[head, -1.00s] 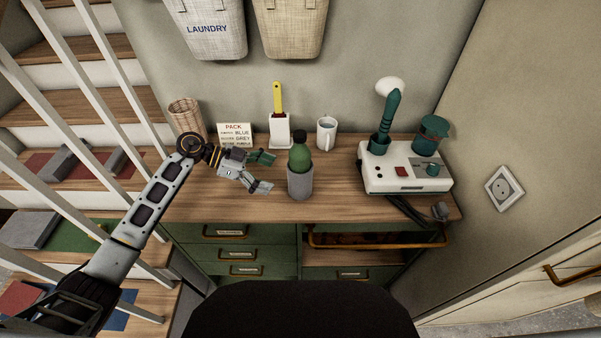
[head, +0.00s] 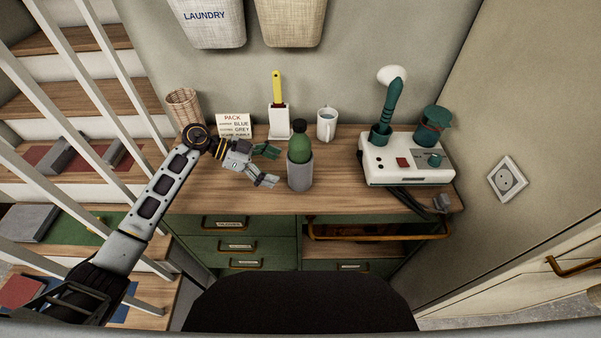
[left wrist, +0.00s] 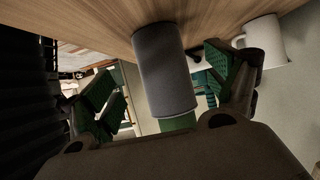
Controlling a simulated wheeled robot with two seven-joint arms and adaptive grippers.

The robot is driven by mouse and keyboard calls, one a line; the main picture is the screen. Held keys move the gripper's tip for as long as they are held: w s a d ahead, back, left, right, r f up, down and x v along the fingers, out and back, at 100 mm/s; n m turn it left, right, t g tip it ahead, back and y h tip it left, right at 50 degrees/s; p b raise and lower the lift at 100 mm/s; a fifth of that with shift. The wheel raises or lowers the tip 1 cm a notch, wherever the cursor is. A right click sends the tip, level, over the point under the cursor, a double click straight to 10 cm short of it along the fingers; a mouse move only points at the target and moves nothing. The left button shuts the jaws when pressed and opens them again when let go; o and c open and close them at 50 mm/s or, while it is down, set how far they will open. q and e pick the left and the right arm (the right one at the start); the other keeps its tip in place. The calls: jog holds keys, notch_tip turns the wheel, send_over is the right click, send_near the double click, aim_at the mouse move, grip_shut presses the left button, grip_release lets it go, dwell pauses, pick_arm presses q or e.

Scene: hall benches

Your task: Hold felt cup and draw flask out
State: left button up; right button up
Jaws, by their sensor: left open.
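A green flask (head: 299,147) with a black cap stands upright in a grey felt cup (head: 300,176) near the front middle of the wooden bench top. The felt cup hides the lower part of the flask. My left gripper (head: 271,166) is open just left of the felt cup, its fingers pointing toward it. In the left wrist view the grey felt cup (left wrist: 164,70) lies between the two open green-padded fingers (left wrist: 165,90), with a bit of the green flask (left wrist: 178,123) below it. Neither finger visibly grips the cup. My right gripper is not in view.
A white mug (head: 326,124), a white holder (head: 279,123) with a yellow-handled tool, a sign (head: 234,126) and a wicker basket (head: 184,107) stand behind. A white machine (head: 405,165) is to the right. Bare wood (head: 335,190) lies right of the cup. Stair railings are left.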

aim_at(288, 172)
pick_arm(q)
jog(key=shift+d+f+b, duration=0.4)
jog(key=shift+d, duration=0.15)
jog(key=shift+b+x, duration=0.75)
jog(key=shift+x, duration=0.35)
jog(key=shift+d+f, duration=0.1)
jog(key=shift+d, duration=0.4)
jog(key=shift+d+f+p, duration=0.15)
jog(key=shift+d+p, duration=0.15)
jog(key=shift+p+x, duration=0.35)
jog(key=shift+x, duration=0.55)
jog(key=shift+d+f, duration=0.3)
jog(key=shift+d, duration=0.05)
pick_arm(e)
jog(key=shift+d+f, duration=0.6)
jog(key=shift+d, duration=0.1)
